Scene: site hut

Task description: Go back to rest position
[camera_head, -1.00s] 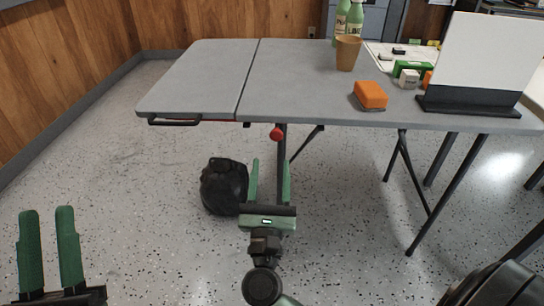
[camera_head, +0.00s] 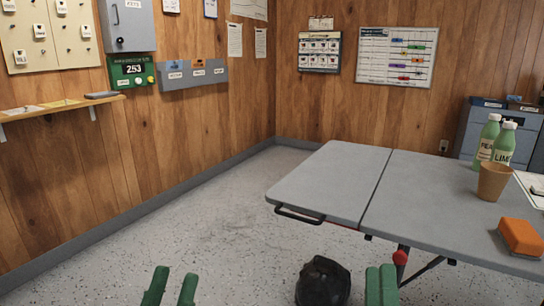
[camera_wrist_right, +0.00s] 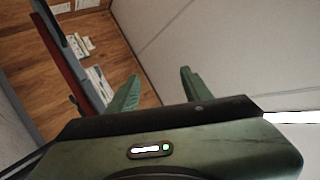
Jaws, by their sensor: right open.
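My left gripper (camera_head: 171,280) shows only its green fingertips at the bottom edge of the head view, left of centre. The fingers are apart with only floor behind them, so it is open and empty. My right gripper (camera_head: 381,279) shows its green fingertips at the bottom, right of centre, in front of the table's near side. In the right wrist view, the right gripper (camera_wrist_right: 160,78) has its fingers well apart with nothing between them. The rest of both arms is out of the head view.
A grey folding table (camera_head: 325,185) stands at the right. It holds an orange sponge-like block (camera_head: 521,236), a brown cup (camera_head: 492,181) and green bottles (camera_head: 505,143). A black rounded object (camera_head: 323,281) lies on the floor below. Floor is clear between the left wall and the table.

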